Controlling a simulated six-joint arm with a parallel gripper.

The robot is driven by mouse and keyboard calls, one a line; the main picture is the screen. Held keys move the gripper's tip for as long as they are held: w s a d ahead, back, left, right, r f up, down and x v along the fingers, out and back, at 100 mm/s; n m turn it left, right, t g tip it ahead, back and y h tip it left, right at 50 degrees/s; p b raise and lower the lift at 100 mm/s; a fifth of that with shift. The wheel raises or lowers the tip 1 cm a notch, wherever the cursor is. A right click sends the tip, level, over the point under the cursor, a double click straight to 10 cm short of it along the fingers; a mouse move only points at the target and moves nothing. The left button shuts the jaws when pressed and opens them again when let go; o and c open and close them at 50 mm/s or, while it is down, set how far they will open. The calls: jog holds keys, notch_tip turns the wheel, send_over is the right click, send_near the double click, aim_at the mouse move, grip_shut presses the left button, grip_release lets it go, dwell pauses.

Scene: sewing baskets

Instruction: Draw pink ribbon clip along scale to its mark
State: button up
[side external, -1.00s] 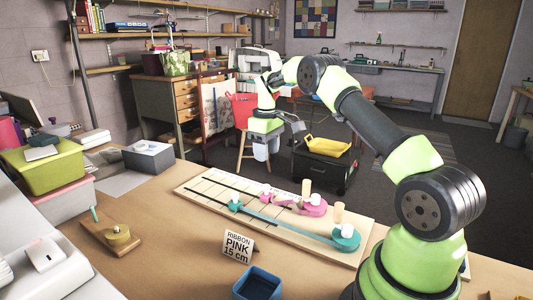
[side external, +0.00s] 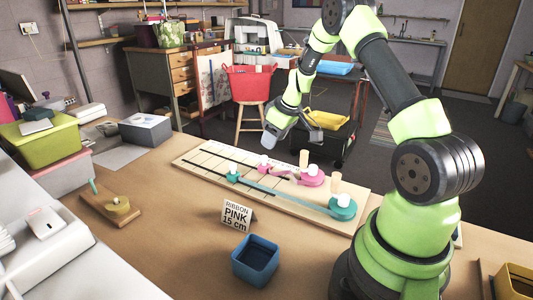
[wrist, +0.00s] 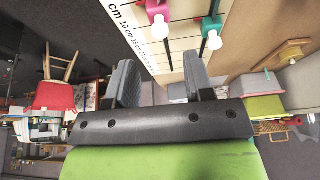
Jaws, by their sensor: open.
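A pale wooden board (side external: 212,153) with a ruled scale lies on the table. The pink clip (side external: 263,160), with a white knob, sits on it near the far edge, joined by a short pink ribbon to the pink spool (side external: 313,179). The pink clip also shows at the top of the wrist view (wrist: 155,10). A sign (side external: 237,216) reads "RIBBON PINK 15 cm". My gripper (side external: 284,138) hangs above the board's far side, apart from the pink clip. In the wrist view my gripper (wrist: 160,75) has its fingers apart with nothing between them.
A teal clip (side external: 233,174) sits on the nearer track, with its ribbon running to a teal spool (side external: 342,208). An open blue box (side external: 256,260) stands in front of the board. A wooden block with a green peg (side external: 110,208) lies left. Bare table separates them.

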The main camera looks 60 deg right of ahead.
aim_at(265, 156)
jog(key=x, duration=0.6)
jog(key=shift+w+f, duration=0.1)
jog(key=shift+f, duration=0.05)
grip_shut()
